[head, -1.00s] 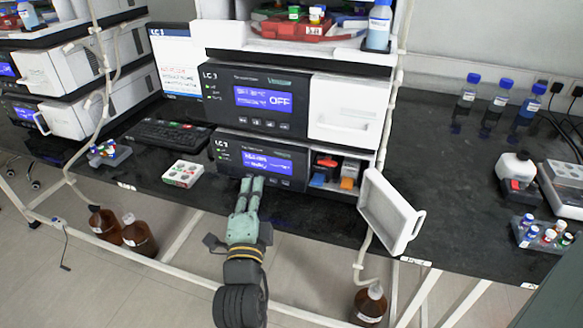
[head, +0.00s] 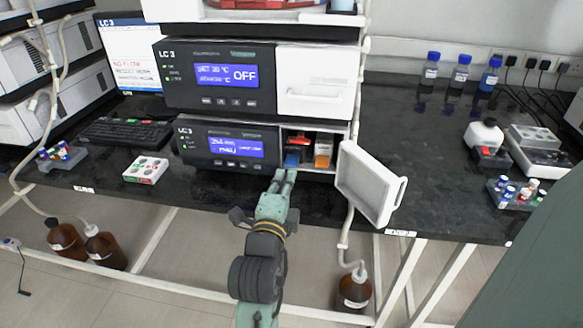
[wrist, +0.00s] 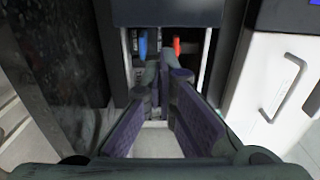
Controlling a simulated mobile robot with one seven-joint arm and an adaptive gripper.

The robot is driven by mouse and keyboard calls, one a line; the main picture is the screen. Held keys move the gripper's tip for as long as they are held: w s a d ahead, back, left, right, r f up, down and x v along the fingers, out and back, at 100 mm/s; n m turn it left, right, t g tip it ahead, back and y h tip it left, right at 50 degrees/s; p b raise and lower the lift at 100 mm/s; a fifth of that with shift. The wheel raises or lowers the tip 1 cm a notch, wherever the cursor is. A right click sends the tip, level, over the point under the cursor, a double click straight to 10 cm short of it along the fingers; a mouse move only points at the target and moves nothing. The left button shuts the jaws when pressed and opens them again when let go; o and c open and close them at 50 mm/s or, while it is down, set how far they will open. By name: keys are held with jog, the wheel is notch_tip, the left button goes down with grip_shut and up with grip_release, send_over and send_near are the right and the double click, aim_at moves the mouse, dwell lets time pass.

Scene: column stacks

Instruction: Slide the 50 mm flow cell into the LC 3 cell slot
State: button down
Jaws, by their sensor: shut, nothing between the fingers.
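The lower LC 3 module (head: 215,148) has an open bay (head: 342,142) at its right end. Inside the bay are a blue block (head: 291,160) at the left and an orange block (head: 322,153) at the right, with red and dark parts behind. No size label is readable, so I cannot tell which is the 50 mm flow cell or which opening is the cell slot. My gripper (head: 284,177) is shut and empty, its tips just in front of and below the blue block. In the wrist view, the fingers (wrist: 160,75) meet before the bay, with blue (wrist: 142,45) and red (wrist: 176,43) parts beyond.
The white door (head: 368,185) hangs open right of the bay, close to my gripper. The upper LC 3 module (head: 215,80) sits above. A small white box (head: 146,170) and a keyboard (head: 125,133) lie left.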

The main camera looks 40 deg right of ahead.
aim_at(293, 146)
jog(key=shift+w+d+f+b, duration=0.15)
jog(key=shift+w+f+b, duration=0.1)
jog(key=shift+b, duration=1)
jog(key=p+x, duration=0.1)
jog(key=x, duration=0.4)
jog(key=p+x, duration=0.1)
jog(key=x, duration=0.1)
jog(key=shift+w+d+r+p, duration=0.1)
jog(key=shift+d+r+p, duration=0.1)
jog(key=shift+r+p, duration=0.15)
jog(key=shift+x, duration=0.8)
jog(key=shift+x, duration=1)
jog(key=shift+a+r, duration=0.1)
jog(key=shift+r, duration=0.05)
